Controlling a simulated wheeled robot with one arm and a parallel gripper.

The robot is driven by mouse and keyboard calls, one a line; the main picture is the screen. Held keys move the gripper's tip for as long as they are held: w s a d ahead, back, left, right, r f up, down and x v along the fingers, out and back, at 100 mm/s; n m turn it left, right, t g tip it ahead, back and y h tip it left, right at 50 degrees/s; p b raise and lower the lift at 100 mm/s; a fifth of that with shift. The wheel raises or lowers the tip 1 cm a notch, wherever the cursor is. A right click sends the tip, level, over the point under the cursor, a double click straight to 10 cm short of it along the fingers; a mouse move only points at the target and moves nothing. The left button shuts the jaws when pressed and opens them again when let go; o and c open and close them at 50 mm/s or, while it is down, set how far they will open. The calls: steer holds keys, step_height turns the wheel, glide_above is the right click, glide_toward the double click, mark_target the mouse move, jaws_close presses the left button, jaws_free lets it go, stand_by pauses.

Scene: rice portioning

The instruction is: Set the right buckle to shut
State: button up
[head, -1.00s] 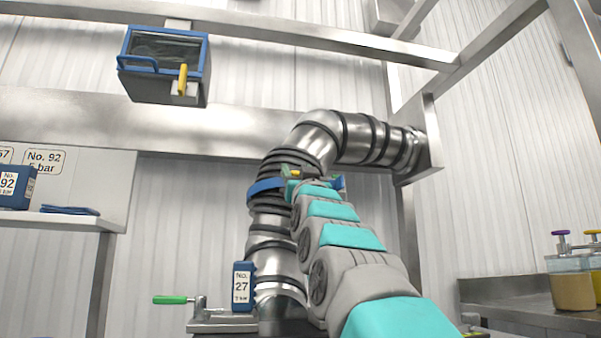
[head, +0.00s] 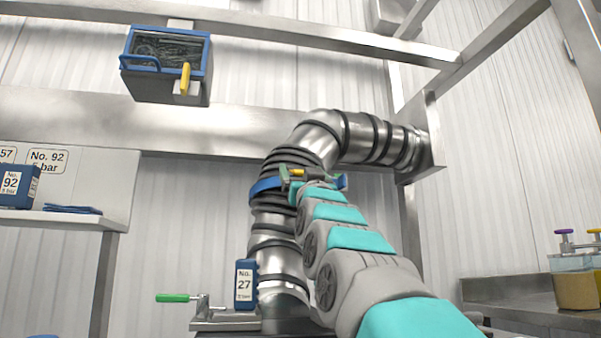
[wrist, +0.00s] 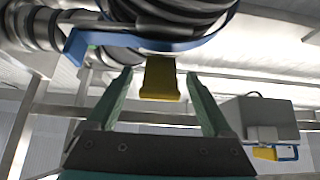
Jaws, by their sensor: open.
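A blue band (head: 264,189) is clamped around the ribbed part of the steel duct (head: 322,138). It also shows in the wrist view (wrist: 120,40). A yellow buckle lever (wrist: 160,78) hangs from the band in the wrist view; a bit of it shows in the head view (head: 297,172). I cannot tell whether it is the right buckle. My gripper (wrist: 160,82) is open, with one green finger on each side of the lever and gaps between. In the head view my gripper (head: 313,182) is at the duct, partly hidden by my arm.
A blue-framed box (head: 165,60) with a yellow latch (head: 186,78) hangs from the upper beam. Below are a No. 27 block (head: 245,283) and a green-handled clamp (head: 178,297). A shelf (head: 70,218) is left; a counter with jars (head: 575,288) is right.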

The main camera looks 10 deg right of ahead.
steer(key=s, duration=1.3)
steer(key=shift+d+f, duration=0.25)
steer(key=shift+f, duration=0.1)
